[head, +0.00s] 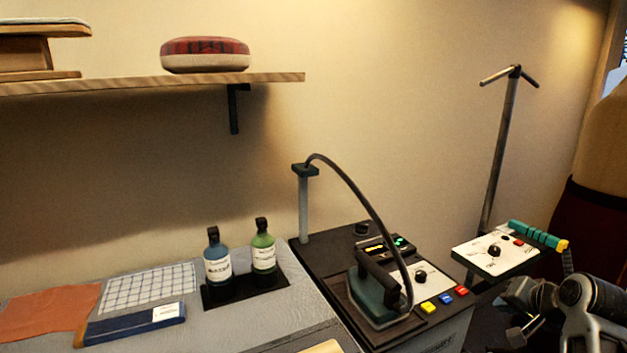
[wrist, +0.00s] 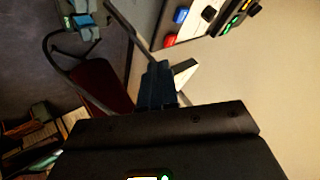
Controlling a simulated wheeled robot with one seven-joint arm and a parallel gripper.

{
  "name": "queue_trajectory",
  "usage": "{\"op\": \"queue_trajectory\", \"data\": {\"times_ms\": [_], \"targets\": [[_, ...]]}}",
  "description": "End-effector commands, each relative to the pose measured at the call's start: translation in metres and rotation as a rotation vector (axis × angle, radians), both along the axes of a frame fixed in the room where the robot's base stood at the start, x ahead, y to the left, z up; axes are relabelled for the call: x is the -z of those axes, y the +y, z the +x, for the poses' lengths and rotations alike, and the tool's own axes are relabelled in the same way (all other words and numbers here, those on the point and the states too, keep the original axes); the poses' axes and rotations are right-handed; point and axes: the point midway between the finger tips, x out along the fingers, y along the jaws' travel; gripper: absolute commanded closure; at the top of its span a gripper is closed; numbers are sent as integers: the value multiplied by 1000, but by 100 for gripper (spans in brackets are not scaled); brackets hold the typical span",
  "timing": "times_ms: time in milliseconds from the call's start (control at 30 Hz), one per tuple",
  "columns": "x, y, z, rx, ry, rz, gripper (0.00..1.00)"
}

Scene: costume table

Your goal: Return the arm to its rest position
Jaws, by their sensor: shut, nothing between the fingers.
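My gripper (wrist: 158,82) shows in the wrist view with its dark fingers together and nothing between them. Its dark body fills the lower part of that view. In the head view, part of my arm (head: 592,305) shows at the lower right corner, in front of and below the white control panel of a stand. It is apart from the iron and the bottles.
An iron (head: 380,295) sits on a dark station with buttons and a hose. Two bottles (head: 217,262) stand in a black holder on the grey table (head: 225,325), beside cloths (head: 50,312). A stand's control panel (head: 495,254) is close to my arm. A shelf (head: 150,84) is above.

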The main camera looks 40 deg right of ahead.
Motion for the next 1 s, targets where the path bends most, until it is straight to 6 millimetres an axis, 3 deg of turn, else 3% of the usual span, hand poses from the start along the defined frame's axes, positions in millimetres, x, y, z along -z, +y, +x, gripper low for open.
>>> {"op": "queue_trajectory", "data": {"times_ms": [267,567,767,1000], "targets": [[16,33,22,-48,-3,-31,100],[39,99,50,-139,-7,-96,100],[58,179,61,-253,-7,-179,100],[62,285,41,-439,-11,-334,100]]}}
